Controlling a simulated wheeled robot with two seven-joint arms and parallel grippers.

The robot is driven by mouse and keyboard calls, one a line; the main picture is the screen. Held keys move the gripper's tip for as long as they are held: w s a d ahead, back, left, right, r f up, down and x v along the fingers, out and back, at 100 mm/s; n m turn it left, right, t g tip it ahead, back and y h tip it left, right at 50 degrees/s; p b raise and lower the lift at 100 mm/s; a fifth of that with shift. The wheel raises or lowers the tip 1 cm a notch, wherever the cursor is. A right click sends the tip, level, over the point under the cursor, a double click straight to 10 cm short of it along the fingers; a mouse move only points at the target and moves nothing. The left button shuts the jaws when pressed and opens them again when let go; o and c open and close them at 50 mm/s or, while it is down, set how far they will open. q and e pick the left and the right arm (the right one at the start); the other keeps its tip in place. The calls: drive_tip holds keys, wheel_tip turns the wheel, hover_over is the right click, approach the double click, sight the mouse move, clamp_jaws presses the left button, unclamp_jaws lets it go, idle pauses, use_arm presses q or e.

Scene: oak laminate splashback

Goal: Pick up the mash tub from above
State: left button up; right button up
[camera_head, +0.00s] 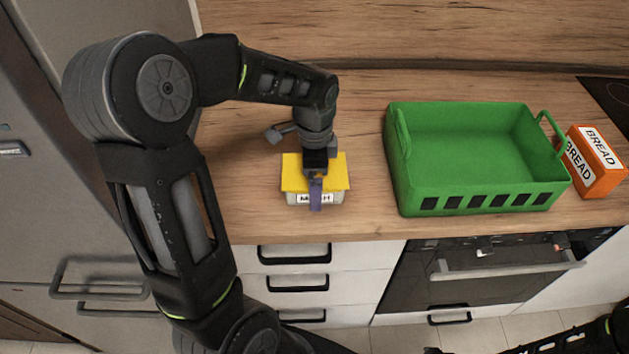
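The mash tub (332,184) is a small pale container with a yellow lid and a white label partly reading "MASH". It stands on the wooden counter, left of the green basket. My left gripper (316,190) is directly above the tub, pointing down, with a finger in front of the label. The gripper hides part of the lid. I cannot tell whether its fingers are open or closed on the tub. My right gripper is not in view; only part of my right arm shows at the bottom right.
A green basket (402,182) with raised handles stands right of the tub and looks empty. An orange bread box (597,178) stands right of it. A dark hob (608,98) is at the far right. The counter (240,190) is clear left of the tub.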

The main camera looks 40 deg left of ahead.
use_arm(q)
drive_tip(key=shift+c, duration=0.2)
drive_tip(key=c, duration=1.5)
drive_tip(key=shift+r, duration=0.1)
wheel_tip(320, 180, up, 10)
drive_tip(key=shift+f+b, duration=0.1)
drive_tip(key=shift+b, duration=0.45)
